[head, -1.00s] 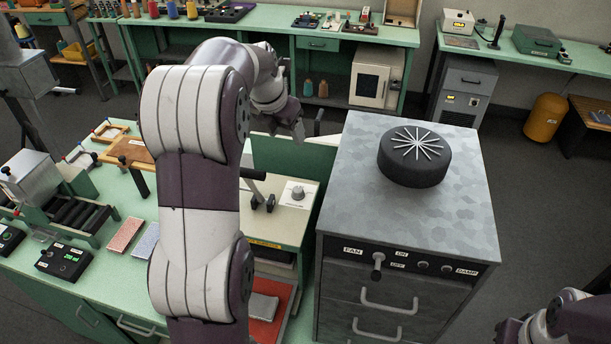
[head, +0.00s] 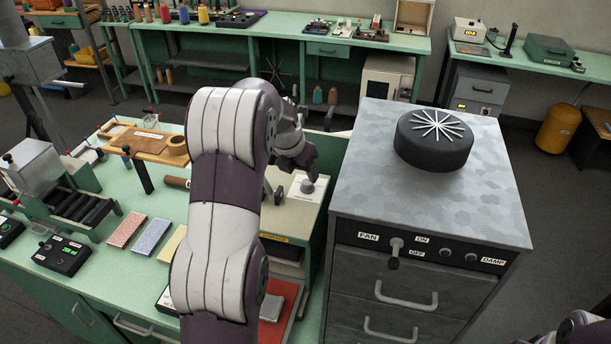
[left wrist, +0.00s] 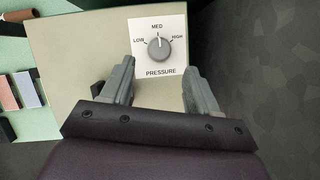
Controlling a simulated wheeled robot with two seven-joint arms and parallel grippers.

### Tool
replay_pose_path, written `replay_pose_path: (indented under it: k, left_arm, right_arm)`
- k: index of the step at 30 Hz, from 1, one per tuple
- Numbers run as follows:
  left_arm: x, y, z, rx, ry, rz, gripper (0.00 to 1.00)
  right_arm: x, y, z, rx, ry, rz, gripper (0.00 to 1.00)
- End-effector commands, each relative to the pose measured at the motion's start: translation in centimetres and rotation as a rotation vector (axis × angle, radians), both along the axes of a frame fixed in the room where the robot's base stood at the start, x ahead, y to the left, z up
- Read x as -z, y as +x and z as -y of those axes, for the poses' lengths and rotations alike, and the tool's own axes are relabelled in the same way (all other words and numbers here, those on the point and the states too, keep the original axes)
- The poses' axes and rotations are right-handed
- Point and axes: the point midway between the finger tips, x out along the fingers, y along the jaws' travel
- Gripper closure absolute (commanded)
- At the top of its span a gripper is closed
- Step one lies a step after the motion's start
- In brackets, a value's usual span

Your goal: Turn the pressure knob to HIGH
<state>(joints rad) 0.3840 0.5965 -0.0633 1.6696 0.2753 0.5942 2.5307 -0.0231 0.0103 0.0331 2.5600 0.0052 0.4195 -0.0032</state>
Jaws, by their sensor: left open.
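The pressure knob (left wrist: 159,49) is a round grey dial on a white plate (left wrist: 178,24) marked LOW, MED and HIGH. In the left wrist view its pointer is up, near MED. The knob also shows in the head view (head: 307,186) on top of a cream box (head: 292,220). My left gripper (left wrist: 161,72) is open and empty, with its fingers apart just short of the knob in the picture. In the head view the left gripper (head: 309,168) hangs above the knob; the exact gap is unclear. My right arm shows only at the bottom right corner, its gripper not identifiable.
A grey cabinet (head: 365,185) with a black fan (head: 436,140) on top stands right of the cream box. A green bench (head: 105,240) on the left holds coloured pads, a control box (head: 64,256) and a roller machine (head: 75,205). Open floor lies behind.

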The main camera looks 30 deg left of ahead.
Motion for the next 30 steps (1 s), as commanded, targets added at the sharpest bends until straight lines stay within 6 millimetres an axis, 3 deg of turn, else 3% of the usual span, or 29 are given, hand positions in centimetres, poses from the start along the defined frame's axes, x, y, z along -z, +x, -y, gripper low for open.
replay_pose_path:
  k: [4, 9, 19, 20, 24, 30]
  left_arm:
    - [2.8, 1.2, 0.1, 0.0, -0.001, -0.004, 0.4]
    - [4.7, 2.0, 0.1, 0.001, 0.0, 0.0, 0.4]
    - [5.2, 2.2, 0.1, 0.001, 0.001, 0.001, 0.4]
    - [5.2, 2.2, 0.1, 0.001, 0.001, 0.001, 0.46]
    - [5.2, 2.2, 0.1, 0.001, 0.001, 0.001, 0.92]
    - [5.2, 2.2, 0.1, 0.005, 0.001, 0.001, 0.94]
  right_arm:
    - [-1.5, 0.0, 0.0, 0.0, 0.0, 0.0, 1.0]
    - [-1.8, 0.0, 0.0, 0.0, 0.0, 0.0, 1.0]
    - [-1.8, 0.0, 0.0, 0.0, 0.0, -0.001, 1.0]
    - [-1.8, 0.0, 0.0, 0.0, 0.0, -0.001, 1.0]
    - [-1.8, 0.0, 0.0, 0.0, 0.0, 0.0, 1.0]
    - [-1.8, 0.0, 0.0, 0.0, 0.0, -0.001, 1.0]
